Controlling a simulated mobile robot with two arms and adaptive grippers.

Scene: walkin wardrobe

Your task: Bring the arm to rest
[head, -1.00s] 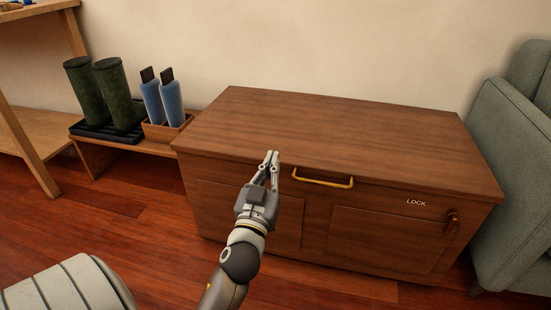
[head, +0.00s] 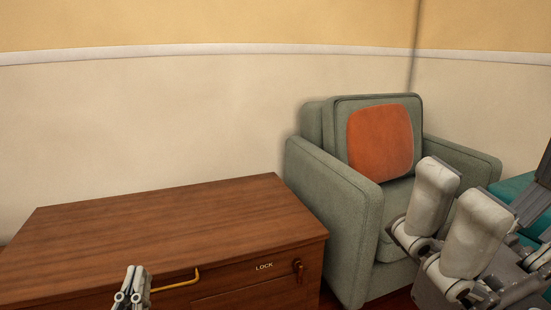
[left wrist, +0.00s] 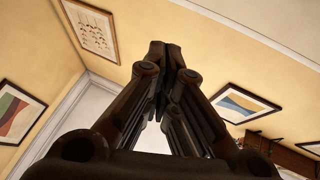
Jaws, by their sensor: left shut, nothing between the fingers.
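My left gripper (head: 136,271) is at the bottom of the head view, in front of the wooden chest (head: 170,220). Its fingers point up and are closed together with nothing between them. The left wrist view shows the same closed gripper (left wrist: 165,55) against the walls. Pale grey parts of my right gripper (head: 455,220) fill the lower right of the head view, in front of the armchair. Its fingertips are not clear enough to tell if it is open.
The chest top is bare. Framed pictures (left wrist: 242,104) hang on the walls.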

